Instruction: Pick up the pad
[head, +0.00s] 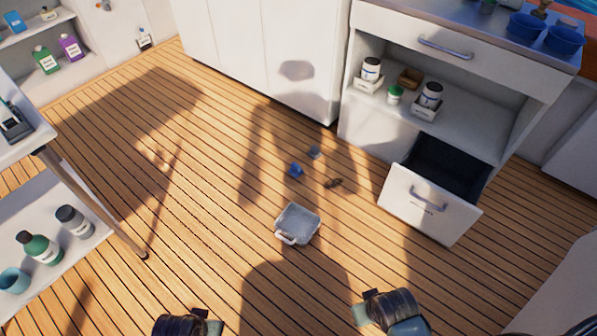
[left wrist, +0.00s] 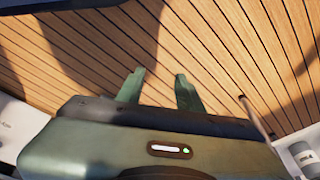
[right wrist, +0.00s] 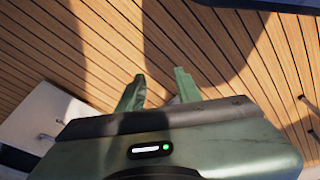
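Several small things lie on the plank floor in the head view: a blue piece (head: 296,170), a small grey piece (head: 315,152) and a dark brown piece (head: 333,183). I cannot tell for sure which of them is the pad. A grey tray with a handle (head: 299,222) lies nearer to me. My left gripper (head: 207,321) and right gripper (head: 363,305) are at the bottom edge, well apart from these things. In the left wrist view the fingers (left wrist: 158,82) are spread and empty. In the right wrist view the fingers (right wrist: 160,80) are also spread, with only floor beyond.
An open drawer (head: 432,205) juts out at right below a shelf with jars (head: 430,96). White cabinets (head: 260,50) stand at the back. A table with a lower shelf holding bottles (head: 45,250) stands at left. The middle floor is mostly clear.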

